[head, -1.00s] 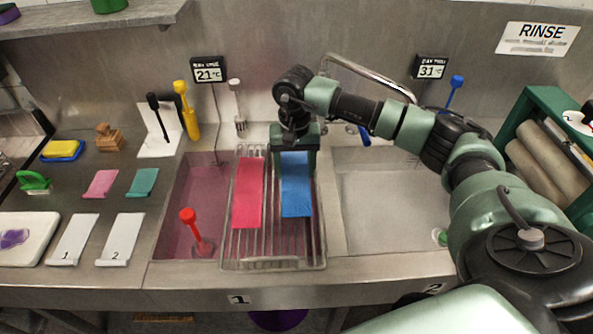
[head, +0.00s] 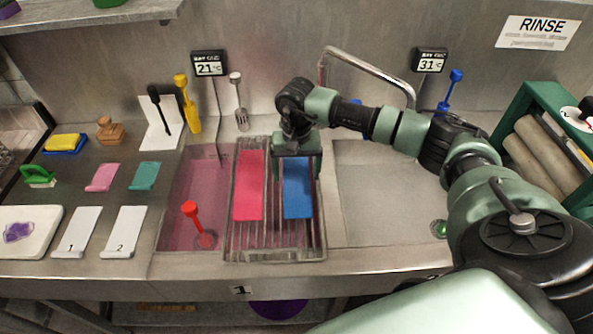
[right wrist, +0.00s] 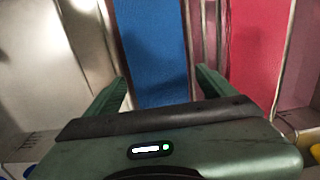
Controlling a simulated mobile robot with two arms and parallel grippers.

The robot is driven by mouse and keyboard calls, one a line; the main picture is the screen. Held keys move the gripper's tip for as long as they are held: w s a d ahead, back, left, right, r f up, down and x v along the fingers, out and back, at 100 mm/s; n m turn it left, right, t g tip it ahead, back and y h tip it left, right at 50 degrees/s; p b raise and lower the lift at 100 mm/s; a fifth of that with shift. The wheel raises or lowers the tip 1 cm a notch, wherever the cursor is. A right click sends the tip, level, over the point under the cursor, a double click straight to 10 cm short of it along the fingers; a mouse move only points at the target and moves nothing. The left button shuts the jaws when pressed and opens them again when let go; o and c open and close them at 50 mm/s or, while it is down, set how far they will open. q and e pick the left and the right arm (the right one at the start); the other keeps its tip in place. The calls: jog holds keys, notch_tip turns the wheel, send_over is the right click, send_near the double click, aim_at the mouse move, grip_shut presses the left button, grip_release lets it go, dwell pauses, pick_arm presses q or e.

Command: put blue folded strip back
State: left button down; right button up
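The blue strip (head: 298,190) lies lengthwise on the wire rack (head: 275,256) over the left basin, right of a red-pink strip (head: 249,186). My right gripper (head: 298,158) is over the far end of the blue strip and hides that end. In the right wrist view my right gripper (right wrist: 165,88) has its two fingers apart, with the blue strip (right wrist: 152,45) between or just beyond them. A gap shows between the strip and the right-hand finger, so the gripper looks open. My left gripper is out of view.
A red-handled tool (head: 195,222) stands in the pink basin left of the rack. The right basin (head: 385,205) looks empty. A faucet (head: 375,70) arches behind my right arm. White cards (head: 79,231), small pink and teal pieces (head: 145,176) lie on the left counter.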

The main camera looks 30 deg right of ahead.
aim_at(296, 175)
jog(key=shift+r, duration=0.1)
jog(key=shift+r, duration=0.2)
notch_tip(296, 175, up, 12)
jog(key=b, duration=0.3)
jog(key=shift+b, duration=0.3)
jog(key=shift+f, duration=0.15)
